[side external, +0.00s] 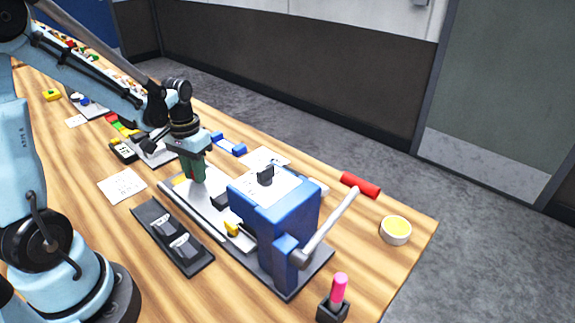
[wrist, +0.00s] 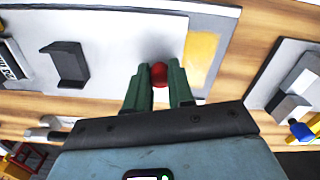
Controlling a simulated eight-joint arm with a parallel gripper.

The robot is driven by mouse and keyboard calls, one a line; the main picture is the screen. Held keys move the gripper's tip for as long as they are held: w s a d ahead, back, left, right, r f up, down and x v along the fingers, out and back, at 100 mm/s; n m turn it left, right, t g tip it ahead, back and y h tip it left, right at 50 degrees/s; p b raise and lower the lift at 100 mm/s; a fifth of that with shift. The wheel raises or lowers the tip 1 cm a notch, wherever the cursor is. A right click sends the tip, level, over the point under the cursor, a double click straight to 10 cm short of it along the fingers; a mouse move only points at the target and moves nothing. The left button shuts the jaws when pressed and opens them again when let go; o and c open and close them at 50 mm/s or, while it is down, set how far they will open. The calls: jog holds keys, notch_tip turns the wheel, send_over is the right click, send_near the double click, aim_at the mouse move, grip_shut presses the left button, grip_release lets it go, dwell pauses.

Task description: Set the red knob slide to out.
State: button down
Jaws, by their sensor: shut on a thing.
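The red knob (wrist: 159,74) shows in the wrist view as a small red ball between the green fingertips of my gripper (wrist: 160,88). My gripper is shut on it, with one finger on each side. The knob stands over a pale slide plate (wrist: 130,45), close to a yellow patch (wrist: 201,55) on that plate. In the side external view my gripper (side external: 195,178) points down at the far left end of the fixture plate (side external: 190,205).
A blue press-like block (side external: 272,225) with a grey lever (side external: 330,225) stands at the right end of the plate. A dark tray (side external: 172,236) with grey parts lies in front. A red cylinder (side external: 360,185) and a yellow-filled bowl (side external: 396,230) are to the right. A paper (side external: 122,185) lies flat.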

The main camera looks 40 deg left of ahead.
jog(key=a, duration=0.6)
jog(key=c, duration=1)
grip_release()
jog(key=shift+d, duration=0.15)
jog(key=shift+r, duration=0.5)
notch_tip(320, 180, up, 11)
jog(key=shift+r, duration=0.1)
